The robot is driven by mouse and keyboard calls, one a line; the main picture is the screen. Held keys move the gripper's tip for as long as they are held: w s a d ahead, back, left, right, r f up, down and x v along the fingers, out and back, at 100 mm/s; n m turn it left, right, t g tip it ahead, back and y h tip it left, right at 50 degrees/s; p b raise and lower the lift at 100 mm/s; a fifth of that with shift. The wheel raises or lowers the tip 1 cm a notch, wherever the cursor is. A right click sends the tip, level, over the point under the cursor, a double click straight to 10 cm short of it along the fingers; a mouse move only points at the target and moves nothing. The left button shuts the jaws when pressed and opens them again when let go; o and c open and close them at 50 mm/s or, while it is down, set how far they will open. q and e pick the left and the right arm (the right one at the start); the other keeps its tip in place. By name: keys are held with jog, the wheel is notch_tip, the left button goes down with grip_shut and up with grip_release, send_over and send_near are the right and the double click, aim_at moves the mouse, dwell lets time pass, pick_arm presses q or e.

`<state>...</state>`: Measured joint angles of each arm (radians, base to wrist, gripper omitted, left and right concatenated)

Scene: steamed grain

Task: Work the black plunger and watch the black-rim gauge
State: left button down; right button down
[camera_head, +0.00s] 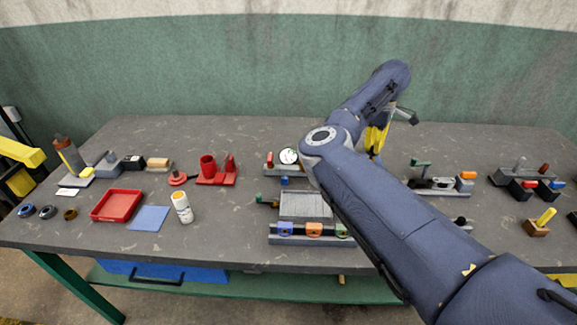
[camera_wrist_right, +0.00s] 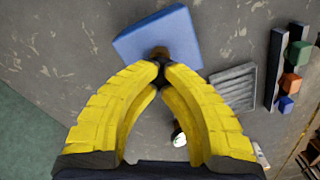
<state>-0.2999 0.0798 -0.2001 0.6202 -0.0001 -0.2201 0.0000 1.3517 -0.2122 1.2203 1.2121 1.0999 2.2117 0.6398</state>
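A gauge with a white face (camera_head: 289,156) stands at mid-table, just left of my right arm. A small round white and red part, possibly this gauge, shows partly in the wrist view (camera_wrist_right: 178,137) behind the right finger. My right gripper (camera_head: 377,140), with yellow fingers, reaches down at the back of the table, partly behind my arm. In the wrist view the fingertips (camera_wrist_right: 160,74) come together just in front of a brown knob (camera_wrist_right: 159,53) at the edge of a blue slab (camera_wrist_right: 158,38). I cannot identify the black plunger.
A grey ribbed tray (camera_head: 305,205) and a rail with coloured blocks (camera_head: 313,230) lie in front. A red tray (camera_head: 117,204), blue mat (camera_head: 149,218) and white bottle (camera_head: 182,208) are left. Clamps and black bins (camera_head: 522,189) are right.

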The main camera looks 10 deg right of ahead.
jog(key=shift+f, duration=0.35)
jog(key=shift+r, duration=3.85)
